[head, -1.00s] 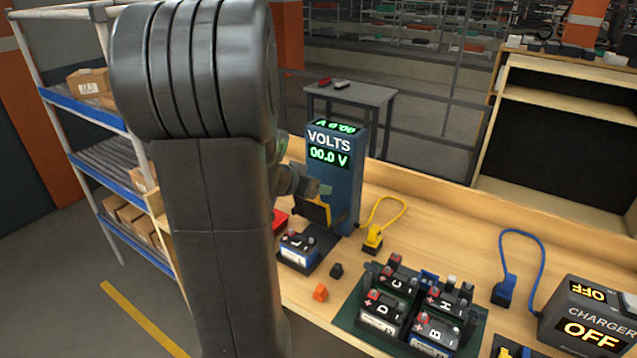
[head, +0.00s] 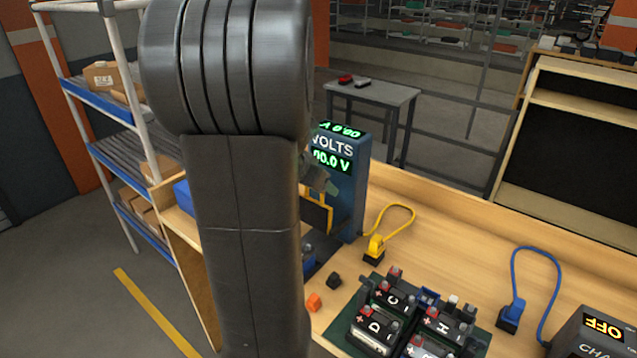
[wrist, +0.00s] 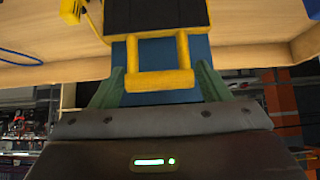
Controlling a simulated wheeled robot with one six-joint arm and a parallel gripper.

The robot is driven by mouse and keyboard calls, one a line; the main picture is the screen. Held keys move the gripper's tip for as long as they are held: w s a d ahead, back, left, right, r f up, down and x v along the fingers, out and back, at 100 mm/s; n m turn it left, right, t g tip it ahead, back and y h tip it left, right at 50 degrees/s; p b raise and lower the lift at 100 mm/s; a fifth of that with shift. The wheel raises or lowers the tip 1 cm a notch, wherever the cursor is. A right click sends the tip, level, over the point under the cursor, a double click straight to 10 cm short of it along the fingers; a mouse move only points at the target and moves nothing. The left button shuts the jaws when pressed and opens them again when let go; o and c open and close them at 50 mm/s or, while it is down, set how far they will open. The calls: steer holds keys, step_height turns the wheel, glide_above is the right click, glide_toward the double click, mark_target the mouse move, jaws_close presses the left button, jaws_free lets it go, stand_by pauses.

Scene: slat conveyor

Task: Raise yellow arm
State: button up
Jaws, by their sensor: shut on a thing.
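The yellow arm (head: 317,217) is a yellow-edged dark plate on the front of the blue volts tester (head: 352,185), which reads 00.0 V. In the wrist view its yellow U-shaped handle (wrist: 160,80) lies between the green fingers of my gripper (wrist: 158,90). My gripper (head: 322,183) is shut on this handle, close to the tester's face. A battery on the dark base below the yellow arm (head: 308,256) is mostly hidden behind my arm.
A yellow plug (head: 375,248) with a looped cable stands right of the tester. A dark tray (head: 340,340) holds several lettered batteries. A blue plug (head: 512,314) and charger (head: 590,335) are at right.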

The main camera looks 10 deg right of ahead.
steer(key=shift+s+f, duration=0.15)
steer(key=shift+f, duration=0.15)
steer(key=o, duration=1.3)
steer(key=shift+r, duration=0.1)
steer(key=shift+r, duration=0.1)
steer(key=shift+a+r, duration=0.2)
steer(key=shift+r, duration=0.05)
steer(key=v, duration=1.3)
steer(key=shift+f, duration=0.15)
